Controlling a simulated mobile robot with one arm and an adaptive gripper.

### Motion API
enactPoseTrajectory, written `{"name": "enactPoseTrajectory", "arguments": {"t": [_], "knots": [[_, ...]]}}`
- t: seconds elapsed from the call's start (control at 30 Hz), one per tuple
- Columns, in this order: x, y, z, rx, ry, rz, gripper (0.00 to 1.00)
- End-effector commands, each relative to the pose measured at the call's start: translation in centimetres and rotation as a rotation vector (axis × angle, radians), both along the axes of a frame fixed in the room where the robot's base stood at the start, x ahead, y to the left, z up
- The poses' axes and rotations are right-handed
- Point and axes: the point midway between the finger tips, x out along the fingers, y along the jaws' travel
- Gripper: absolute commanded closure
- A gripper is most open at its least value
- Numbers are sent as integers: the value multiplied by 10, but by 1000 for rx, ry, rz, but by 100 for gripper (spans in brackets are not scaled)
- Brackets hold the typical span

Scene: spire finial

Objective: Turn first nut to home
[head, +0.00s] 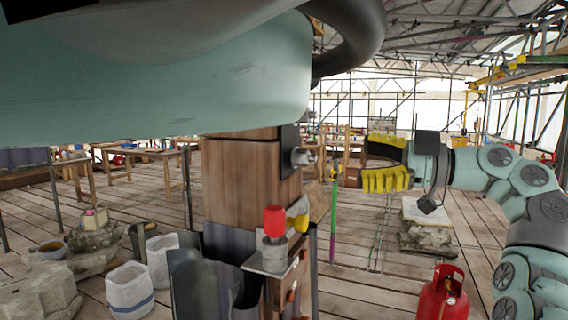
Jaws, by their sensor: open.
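A grey metal nut on a stub (302,157) sticks out of a dark plate (289,142) on the right side of a square wooden post (240,178). I cannot make out its flats or any home mark. My gripper (364,162) comes in from the right with its yellow ribbed fingers apart, one above the other, pointing left toward the nut. A gap shows between the fingertips and the nut, and nothing is held. No other nut can be told for sure.
A large pale green body (150,85) with a dark ring (352,40) overhangs the post. Below the nut, a small shelf (268,264) carries a red-topped item (274,222). A red gas bottle (443,295) and a stone block (428,232) stand on the plank floor.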

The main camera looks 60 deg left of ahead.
Motion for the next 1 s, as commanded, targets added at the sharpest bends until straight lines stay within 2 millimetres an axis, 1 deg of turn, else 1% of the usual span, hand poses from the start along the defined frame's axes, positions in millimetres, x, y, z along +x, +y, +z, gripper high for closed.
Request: {"name": "enactPoseTrajectory", "arguments": {"t": [0.03,0.2,0.4,0.5,0.7,1.0], "knots": [[-9,10,6,3,2,9,36],[-26,39,6,1,3,7,36],[-46,70,5,-3,4,7,36],[-53,83,4,-1,4,6,36],[-60,96,2,-1,1,4,36],[-60,97,0,1,-1,1,36]]}}
